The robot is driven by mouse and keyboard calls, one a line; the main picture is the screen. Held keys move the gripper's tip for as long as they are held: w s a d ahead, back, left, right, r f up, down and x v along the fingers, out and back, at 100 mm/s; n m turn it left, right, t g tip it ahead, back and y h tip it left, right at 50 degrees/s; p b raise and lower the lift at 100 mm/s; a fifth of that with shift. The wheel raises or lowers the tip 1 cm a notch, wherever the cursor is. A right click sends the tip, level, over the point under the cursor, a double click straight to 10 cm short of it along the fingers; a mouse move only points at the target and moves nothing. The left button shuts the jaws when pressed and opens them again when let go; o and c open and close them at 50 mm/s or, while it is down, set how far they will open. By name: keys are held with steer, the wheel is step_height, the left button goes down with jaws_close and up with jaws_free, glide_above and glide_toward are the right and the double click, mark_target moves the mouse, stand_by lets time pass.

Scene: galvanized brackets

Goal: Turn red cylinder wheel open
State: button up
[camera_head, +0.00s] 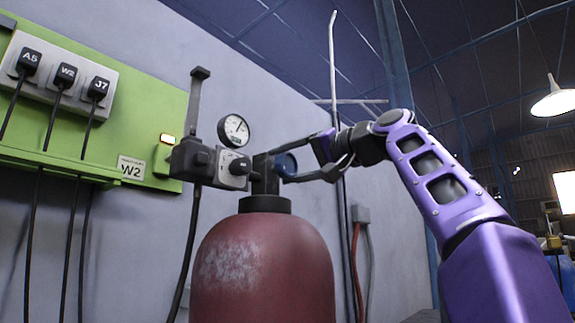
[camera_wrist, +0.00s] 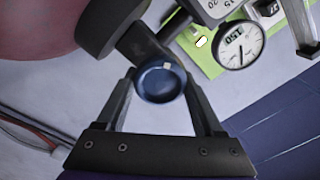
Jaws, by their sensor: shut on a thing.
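A red cylinder (camera_head: 262,265) with worn paint stands upright in front of the wall. A dark valve block (camera_head: 264,172) rises from its black neck. A round blue wheel (camera_head: 287,164) sits on the right side of that valve. My gripper (camera_head: 305,160) reaches in from the right, with its fingers on either side of the wheel. In the wrist view the blue wheel (camera_wrist: 160,80) lies between the fingertips of my gripper (camera_wrist: 160,82), its face towards the camera with a small pale mark near the top. Part of the red cylinder (camera_wrist: 45,25) shows at the upper left.
A round gauge (camera_head: 233,131) and a grey regulator (camera_head: 233,169) sit left of the valve. A green panel (camera_head: 150,110) with plugs labelled A5, W2 and J7 and hanging black cables is on the wall. An amber light (camera_head: 167,139) is lit. Open air lies above the valve.

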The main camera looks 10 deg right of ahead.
steer(key=o, duration=1.4)
steer(key=shift+c, duration=0.2)
steer(key=shift+s, duration=0.1)
steer(key=v, duration=1.7)
steer(key=shift+d, duration=0.15)
